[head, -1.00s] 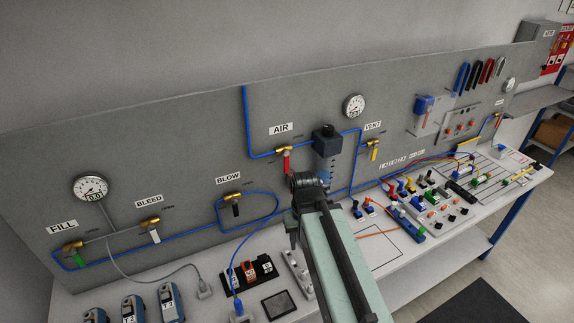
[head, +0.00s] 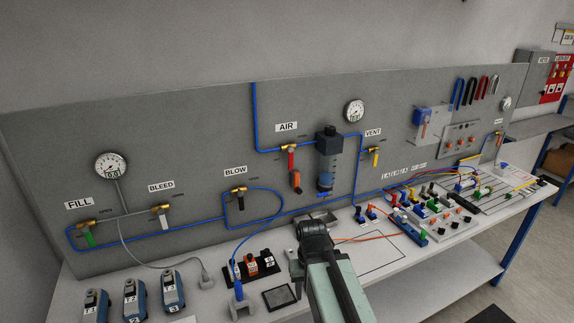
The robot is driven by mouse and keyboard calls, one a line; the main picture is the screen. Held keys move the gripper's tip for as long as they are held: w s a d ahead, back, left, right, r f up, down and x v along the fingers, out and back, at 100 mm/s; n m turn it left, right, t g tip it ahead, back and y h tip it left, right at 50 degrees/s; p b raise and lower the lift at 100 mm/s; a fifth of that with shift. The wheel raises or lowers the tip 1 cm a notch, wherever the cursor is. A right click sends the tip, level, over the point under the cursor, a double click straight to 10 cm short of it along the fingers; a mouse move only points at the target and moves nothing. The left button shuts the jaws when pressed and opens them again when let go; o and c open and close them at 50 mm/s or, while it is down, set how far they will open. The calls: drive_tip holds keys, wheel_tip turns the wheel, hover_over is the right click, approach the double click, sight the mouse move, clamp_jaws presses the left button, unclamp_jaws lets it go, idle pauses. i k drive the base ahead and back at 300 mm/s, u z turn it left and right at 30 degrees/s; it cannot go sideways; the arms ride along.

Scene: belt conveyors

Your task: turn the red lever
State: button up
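The red lever (head: 291,160) hangs from a brass valve under the AIR label on the grey wall panel. It points down and nothing visibly touches it. An orange, handle-shaped piece (head: 296,181) is just below it; I cannot tell whether it is fixed to the panel. My arm rises from the bottom of the head view, its dark wrist end below the red lever and apart from it in the picture. My gripper's fingers cannot be made out, being hidden behind or merged with the wrist.
A filter bowl with blue liquid (head: 327,162) is right of the lever. Other valves have green (head: 89,240), white (head: 164,222), black (head: 240,207) and yellow (head: 375,158) levers. Blue tubing crosses the panel. The bench holds testers (head: 134,300), a dark tray (head: 279,297) and connectors.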

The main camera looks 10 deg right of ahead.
sight(289, 149)
drive_tip(key=u, duration=2.15)
drive_tip(key=k, duration=0.7)
drive_tip(key=z, duration=0.5)
drive_tip(key=i, duration=1.05)
